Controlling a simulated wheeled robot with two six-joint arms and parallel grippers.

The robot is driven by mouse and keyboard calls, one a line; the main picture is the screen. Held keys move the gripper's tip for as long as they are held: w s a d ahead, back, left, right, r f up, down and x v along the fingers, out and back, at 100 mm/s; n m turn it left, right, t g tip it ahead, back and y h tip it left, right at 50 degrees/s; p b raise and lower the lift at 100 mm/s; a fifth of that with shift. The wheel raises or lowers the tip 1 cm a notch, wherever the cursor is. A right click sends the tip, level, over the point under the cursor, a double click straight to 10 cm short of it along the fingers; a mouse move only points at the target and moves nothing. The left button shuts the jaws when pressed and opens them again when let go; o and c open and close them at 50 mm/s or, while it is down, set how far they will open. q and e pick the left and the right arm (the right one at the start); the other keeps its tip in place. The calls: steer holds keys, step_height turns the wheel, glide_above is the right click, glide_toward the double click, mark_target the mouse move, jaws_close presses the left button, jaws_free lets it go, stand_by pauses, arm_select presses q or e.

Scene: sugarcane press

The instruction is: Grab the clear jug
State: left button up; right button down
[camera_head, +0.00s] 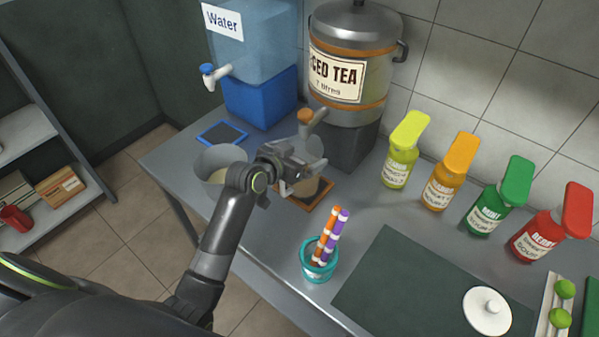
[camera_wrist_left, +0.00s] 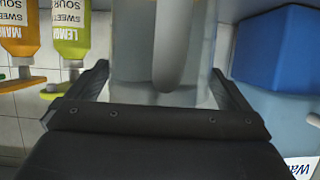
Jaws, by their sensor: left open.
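The clear jug (camera_head: 312,186) stands on a small wood-edged mat below the iced tea dispenser's tap, partly hidden by my left gripper. My left gripper (camera_head: 297,166) is at the jug's near side. In the left wrist view, my open gripper (camera_wrist_left: 160,74) has one finger on each side of the clear jug (camera_wrist_left: 132,50), with the jug's upright handle between them. I see a gap between the fingers and the handle; I cannot tell whether they touch the jug's body. My right gripper is not in view.
The iced tea dispenser (camera_head: 355,50) and water dispenser (camera_head: 262,45) stand behind. A grey container (camera_head: 215,163) is left of my gripper. A teal cup with striped straws (camera_head: 318,262) stands in front. Several syrup bottles (camera_head: 402,150) line the wall. A dark board (camera_head: 400,290) lies front right.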

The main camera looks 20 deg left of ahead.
arm_select(q)
steer(key=c, duration=1.4)
steer(key=shift+c, duration=0.3)
steer(key=shift+r, duration=0.15)
